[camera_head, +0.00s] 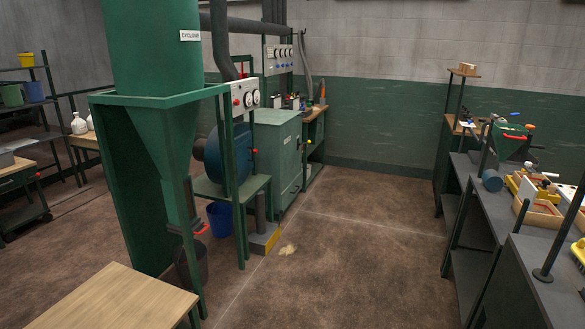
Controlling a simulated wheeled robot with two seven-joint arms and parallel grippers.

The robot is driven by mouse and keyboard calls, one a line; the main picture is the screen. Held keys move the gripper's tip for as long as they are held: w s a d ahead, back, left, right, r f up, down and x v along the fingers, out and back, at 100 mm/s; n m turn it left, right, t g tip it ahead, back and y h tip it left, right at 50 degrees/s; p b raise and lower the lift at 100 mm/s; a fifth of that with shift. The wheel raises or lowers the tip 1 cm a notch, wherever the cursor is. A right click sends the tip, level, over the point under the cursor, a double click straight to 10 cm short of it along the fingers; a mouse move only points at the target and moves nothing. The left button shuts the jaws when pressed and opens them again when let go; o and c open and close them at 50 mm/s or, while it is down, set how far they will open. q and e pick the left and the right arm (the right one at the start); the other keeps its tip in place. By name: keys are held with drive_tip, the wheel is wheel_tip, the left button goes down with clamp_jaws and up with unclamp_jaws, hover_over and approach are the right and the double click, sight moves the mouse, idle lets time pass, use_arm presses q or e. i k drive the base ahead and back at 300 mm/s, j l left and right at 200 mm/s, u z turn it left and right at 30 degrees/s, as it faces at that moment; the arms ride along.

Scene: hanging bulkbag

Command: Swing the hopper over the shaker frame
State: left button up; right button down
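A small green hopper-like vessel (510,142) with a red bar stands at the back of the right-hand bench, on or beside a dark post; how it is mounted is too small to tell. Nearer on the same bench is a wooden-sided frame with yellow parts (538,212), which may be the shaker frame. The green vessel is behind this frame in the picture, not above it. A large green cone labelled CYCLONE (160,130) stands at the left. Neither of my grippers is in view.
A wooden tabletop (115,300) is at the front left. Brown floor (350,260) lies open between the cyclone and the bench, with a small pale patch on it.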

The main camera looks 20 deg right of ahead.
sight(505, 139)
drive_tip(key=i+l+z, duration=0.3)
drive_tip(key=i+z, duration=0.15)
drive_tip(key=i, duration=0.15)
drive_tip(key=i+z, duration=0.45)
drive_tip(key=i, duration=0.15)
drive_tip(key=i+z, duration=0.45)
drive_tip(key=i, duration=1.45)
drive_tip(key=l+z, duration=0.05)
drive_tip(key=l, duration=0.05)
